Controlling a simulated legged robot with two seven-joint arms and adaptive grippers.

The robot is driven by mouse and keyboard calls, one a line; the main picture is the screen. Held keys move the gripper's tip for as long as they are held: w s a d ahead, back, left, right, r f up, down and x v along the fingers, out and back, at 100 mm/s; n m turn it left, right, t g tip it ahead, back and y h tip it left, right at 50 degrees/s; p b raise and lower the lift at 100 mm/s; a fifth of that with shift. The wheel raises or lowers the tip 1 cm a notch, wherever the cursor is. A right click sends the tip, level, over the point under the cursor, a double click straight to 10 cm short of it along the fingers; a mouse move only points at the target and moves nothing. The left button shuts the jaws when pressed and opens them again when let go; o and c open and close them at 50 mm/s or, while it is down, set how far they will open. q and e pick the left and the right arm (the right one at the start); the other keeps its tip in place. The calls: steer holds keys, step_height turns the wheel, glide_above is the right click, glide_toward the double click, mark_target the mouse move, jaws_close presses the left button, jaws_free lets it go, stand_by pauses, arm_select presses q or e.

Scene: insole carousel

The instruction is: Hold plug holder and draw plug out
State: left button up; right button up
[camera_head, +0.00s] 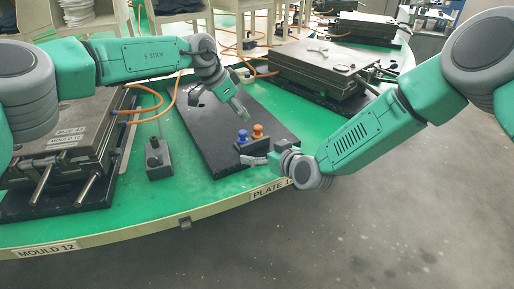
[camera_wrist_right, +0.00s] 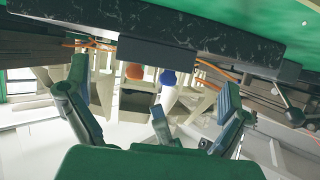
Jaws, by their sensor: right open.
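A small black plug holder (camera_head: 268,146) sits near the outer end of the dark plate. A blue plug (camera_head: 243,137) and an orange plug (camera_head: 258,131) stand upright at it. In the right wrist view, the holder (camera_wrist_right: 156,54) shows with the orange plug (camera_wrist_right: 134,71) and the blue plug (camera_wrist_right: 169,77) hanging down in the picture. My left gripper (camera_head: 239,108) is above the plate, pointing down towards the plugs and apart from them; its finger gap is unclear. My right gripper (camera_head: 264,156) is low beside the holder, open, its fingers (camera_wrist_right: 150,98) spread below the plugs in the wrist picture.
The dark plate (camera_head: 205,130) lies on the green carousel table (camera_head: 150,205). A closed mould (camera_head: 65,140) stands left, another mould (camera_head: 318,64) at the upper right. A small black block with a rod (camera_head: 158,160) is left of the plate. Orange hoses (camera_head: 172,98) run behind.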

mark_target(256, 147)
steer(key=x, duration=0.4)
steer(key=shift+w+d, duration=0.2)
steer(key=shift+d, duration=0.15)
steer(key=shift+w+a+f, duration=0.15)
steer(key=shift+w+a, duration=0.05)
steer(key=shift+a, duration=0.35)
steer(key=c, duration=0.9)
steer(key=shift+d, duration=0.2)
steer(key=shift+c, duration=1.2)
steer(key=shift+d, duration=0.15)
steer(key=shift+a, duration=0.25)
